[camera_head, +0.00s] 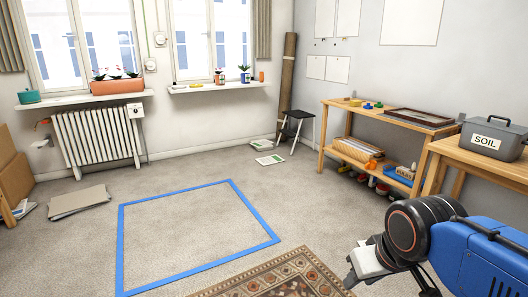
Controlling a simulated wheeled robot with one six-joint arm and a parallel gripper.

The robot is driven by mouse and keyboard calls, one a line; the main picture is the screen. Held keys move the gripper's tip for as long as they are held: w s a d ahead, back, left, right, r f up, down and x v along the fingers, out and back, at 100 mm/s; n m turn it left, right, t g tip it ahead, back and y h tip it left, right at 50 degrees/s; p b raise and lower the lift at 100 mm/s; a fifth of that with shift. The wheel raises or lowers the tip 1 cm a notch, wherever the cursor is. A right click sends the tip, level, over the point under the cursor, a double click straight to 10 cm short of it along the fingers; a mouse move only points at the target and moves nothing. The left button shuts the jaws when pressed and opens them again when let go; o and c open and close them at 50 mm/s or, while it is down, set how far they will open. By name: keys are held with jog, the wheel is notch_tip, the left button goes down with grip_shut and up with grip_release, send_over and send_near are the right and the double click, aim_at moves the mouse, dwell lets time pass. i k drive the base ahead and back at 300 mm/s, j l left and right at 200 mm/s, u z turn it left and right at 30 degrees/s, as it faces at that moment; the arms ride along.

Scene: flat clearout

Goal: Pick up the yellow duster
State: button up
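No yellow duster can be made out for certain. A small yellow item (355,102) lies on top of the wooden shelf table by the right wall; it is too small to tell what it is. My gripper (352,279) is at the lower right, above the floor near the patterned rug and well apart from that table. Its fingers are seen from the side and partly hidden, so I cannot tell whether they are open or shut. A pale block-like part shows at the gripper, and I cannot tell if it is held.
The wooden shelf table (330,130) carries a framed tray (412,117). A grey SOIL box (490,138) stands on a second table at right. A blue taped square (122,245) marks clear floor beside the rug (285,277).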

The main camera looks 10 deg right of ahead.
aim_at(355, 103)
jog(key=i+l+z, duration=0.3)
jog(key=i, duration=0.65)
jog(key=i+z, duration=0.25)
jog(key=i, duration=0.75)
